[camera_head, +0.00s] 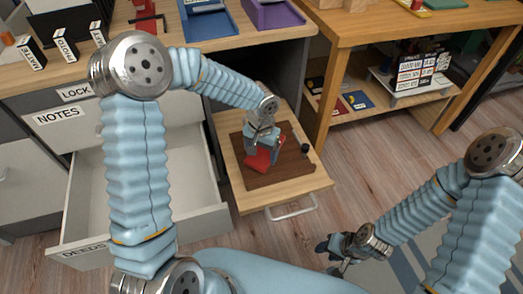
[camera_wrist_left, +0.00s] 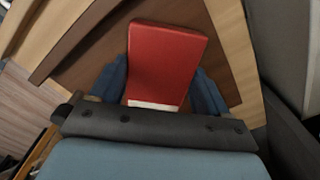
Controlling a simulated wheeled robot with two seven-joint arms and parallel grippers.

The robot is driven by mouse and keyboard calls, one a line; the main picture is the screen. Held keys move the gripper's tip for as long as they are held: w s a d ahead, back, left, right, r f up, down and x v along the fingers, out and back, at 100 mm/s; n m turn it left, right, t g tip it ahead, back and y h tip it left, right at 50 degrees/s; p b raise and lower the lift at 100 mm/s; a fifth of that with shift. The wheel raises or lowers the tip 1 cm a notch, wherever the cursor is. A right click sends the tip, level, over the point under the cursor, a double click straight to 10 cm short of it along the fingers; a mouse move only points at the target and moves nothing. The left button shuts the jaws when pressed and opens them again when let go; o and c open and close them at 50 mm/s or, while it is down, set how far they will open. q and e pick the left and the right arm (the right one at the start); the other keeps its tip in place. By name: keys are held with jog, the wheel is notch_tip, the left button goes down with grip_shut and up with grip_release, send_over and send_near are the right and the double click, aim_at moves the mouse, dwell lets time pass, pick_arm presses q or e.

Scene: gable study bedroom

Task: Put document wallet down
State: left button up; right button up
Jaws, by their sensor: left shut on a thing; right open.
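The red document wallet (camera_wrist_left: 165,62) is between the fingers of my left gripper (camera_wrist_left: 165,95) in the left wrist view. In the head view the red wallet (camera_head: 258,160) shows below my left gripper (camera_head: 262,150), over a dark brown board (camera_head: 290,172). My left gripper is shut on the wallet. I cannot tell whether the wallet touches the board. My right gripper (camera_head: 338,256) is open and empty, low over the floor at the lower right.
The brown board lies on a light wooden pull-out surface (camera_head: 310,183) with a metal handle (camera_head: 292,209). A small dark knob (camera_head: 305,149) stands at its right. An open, empty-looking drawer (camera_head: 195,190) is to the left. A desk with trays (camera_head: 208,22) is behind; a wooden shelf unit (camera_head: 350,32) stands right.

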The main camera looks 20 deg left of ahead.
pick_arm(q)
jog(key=shift+f+b, duration=0.55)
jog(key=shift+f, duration=0.05)
jog(key=o, duration=1.2)
